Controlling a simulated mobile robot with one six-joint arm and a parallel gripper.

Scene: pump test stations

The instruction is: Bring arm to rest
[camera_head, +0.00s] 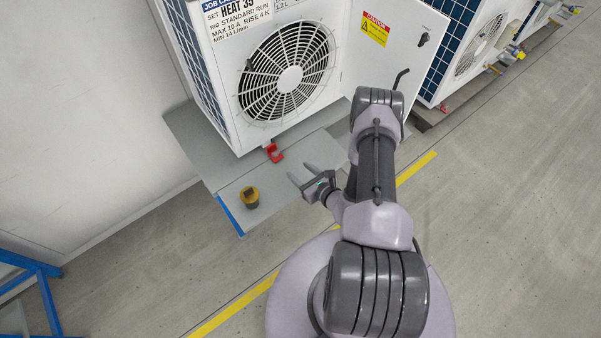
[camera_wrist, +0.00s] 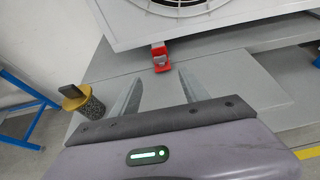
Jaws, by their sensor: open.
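My gripper (camera_head: 303,175) is open with nothing between its fingers. It hangs over the grey platform (camera_head: 285,185) in front of the white pump unit (camera_head: 235,120). In the wrist view the two fingers of my gripper (camera_wrist: 158,92) are spread apart and point toward the unit. My arm is bent, extending up and then folding back down to the left, in front of the unit's right side.
A red clip-like part (camera_head: 273,153) sits at the unit's lower edge. A brass-topped dark cylinder (camera_head: 250,197) stands on the platform, left of my gripper. A panel with a caution label (camera_head: 375,30) is close behind my arm. Blue framing (camera_head: 40,275) stands lower left.

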